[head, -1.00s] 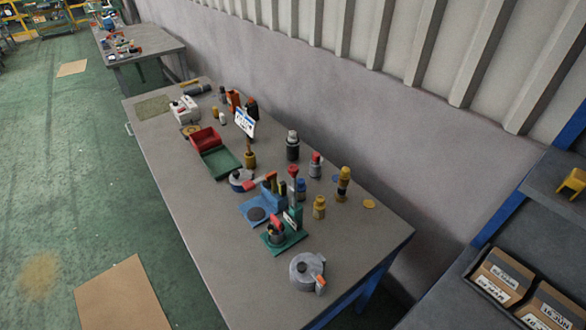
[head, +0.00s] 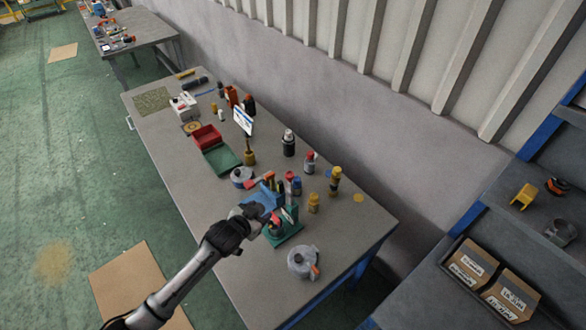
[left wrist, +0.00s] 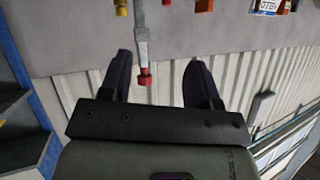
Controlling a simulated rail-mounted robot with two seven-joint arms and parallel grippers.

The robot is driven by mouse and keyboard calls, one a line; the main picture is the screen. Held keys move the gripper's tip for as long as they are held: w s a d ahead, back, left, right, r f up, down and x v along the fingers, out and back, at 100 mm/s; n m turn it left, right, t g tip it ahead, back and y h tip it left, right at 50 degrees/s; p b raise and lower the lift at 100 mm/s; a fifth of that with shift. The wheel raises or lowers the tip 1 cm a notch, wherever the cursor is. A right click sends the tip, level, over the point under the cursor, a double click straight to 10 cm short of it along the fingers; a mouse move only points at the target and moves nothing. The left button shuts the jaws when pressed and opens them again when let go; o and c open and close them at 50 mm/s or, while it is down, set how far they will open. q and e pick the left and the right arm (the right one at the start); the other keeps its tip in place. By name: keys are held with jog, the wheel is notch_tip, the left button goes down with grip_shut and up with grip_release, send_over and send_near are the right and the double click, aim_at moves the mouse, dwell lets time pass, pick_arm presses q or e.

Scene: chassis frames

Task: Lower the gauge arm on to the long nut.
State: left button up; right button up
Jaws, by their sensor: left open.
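The gauge stand (head: 287,236) has a green base and an upright post near the front end of the bench. Its red-tipped post (left wrist: 143,72) shows upside down in the left wrist view, between the lines of the fingers and nearer one of them. A red part (head: 275,226), perhaps the gauge arm, shows low beside the post. I cannot pick out the long nut. My left gripper (head: 264,211) is open and covers part of the stand in the head view. Its two dark fingers (left wrist: 157,62) are apart with nothing gripped. I cannot tell how near they are to the post.
A blue fixture (head: 265,197) stands close behind the gauge. A grey round device (head: 303,262) lies in front. Yellow and red-capped bottles (head: 313,203) stand to the right. A red bin (head: 207,137) is farther back.

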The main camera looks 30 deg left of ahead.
aim_at(292, 172)
pick_arm(q)
notch_tip(292, 172, up, 5)
jog(key=w+d+t+h, duration=0.1)
jog(key=w+t+h, duration=0.1)
jog(key=t, duration=0.4)
jog(key=shift+n, duration=0.4)
jog(key=w, duration=0.4)
jog(key=w+d+p, duration=0.1)
jog(key=w, duration=0.9)
jog(key=shift+d+r, duration=0.2)
jog(key=shift+r, duration=0.05)
jog(key=shift+c, duration=0.4)
grip_shut()
